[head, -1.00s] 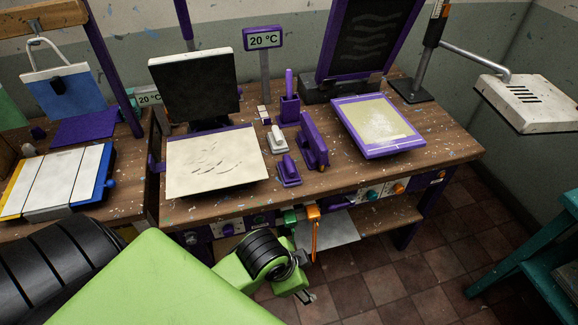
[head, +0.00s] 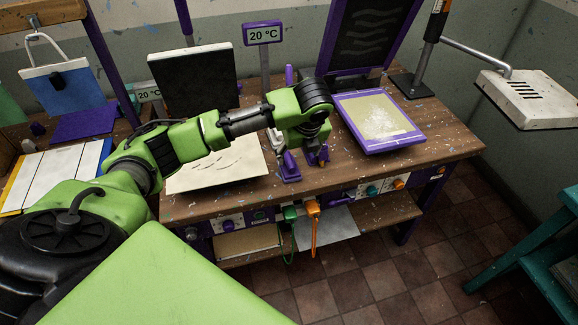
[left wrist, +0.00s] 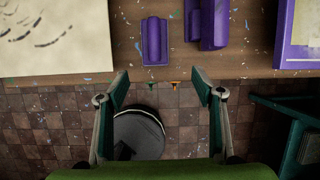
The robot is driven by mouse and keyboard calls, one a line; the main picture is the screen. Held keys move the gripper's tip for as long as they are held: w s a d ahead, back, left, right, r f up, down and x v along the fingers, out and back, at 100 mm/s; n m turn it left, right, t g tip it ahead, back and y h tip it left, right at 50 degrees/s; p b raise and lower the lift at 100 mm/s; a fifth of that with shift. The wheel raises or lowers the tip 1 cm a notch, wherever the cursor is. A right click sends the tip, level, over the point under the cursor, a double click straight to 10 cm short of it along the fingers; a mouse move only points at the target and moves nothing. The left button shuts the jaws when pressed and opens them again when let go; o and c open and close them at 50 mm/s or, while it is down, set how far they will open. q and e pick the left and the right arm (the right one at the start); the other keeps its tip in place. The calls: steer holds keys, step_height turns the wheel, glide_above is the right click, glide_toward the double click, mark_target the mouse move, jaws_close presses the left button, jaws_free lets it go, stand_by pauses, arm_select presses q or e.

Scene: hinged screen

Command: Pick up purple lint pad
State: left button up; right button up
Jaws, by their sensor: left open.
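The purple lint pad, a small block with a raised grip, lies on the bench near its front edge. It shows in the head view (head: 289,171), just left of and below my left gripper (head: 312,142). In the left wrist view the lint pad (left wrist: 155,42) lies beyond the tips of my left gripper (left wrist: 158,84), roughly centred between the two fingers. The fingers are apart and nothing is between them. In the head view my wrist hides most of the fingers. My right gripper is not in view.
A larger purple tool (left wrist: 214,25) stands close right of the pad. A pale printing board (head: 215,180) lies left, and a purple-framed screen (head: 376,151) right. An orange-handled item (head: 313,208) hangs at the bench front. Bare wood surrounds the pad's front.

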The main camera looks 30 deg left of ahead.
mark_target(290, 160)
arm_select(q)
steer(key=shift+m, duration=0.3)
steer(key=w+a+f, duration=0.1)
steer(key=f, duration=0.1)
steer(key=w+a+f+p, duration=0.1)
steer(key=a+f, duration=0.2)
steer(key=f, duration=0.1)
steer(key=shift+w+a, duration=0.2)
steer(key=shift+w, duration=0.2)
steer(key=p+x, duration=0.2)
steer(key=x, duration=0.2)
steer(key=shift+s+d+f, duration=0.1)
steer(key=shift+a+f, duration=0.2)
steer(key=shift+f, duration=0.5)
steer(key=c, duration=1.2)
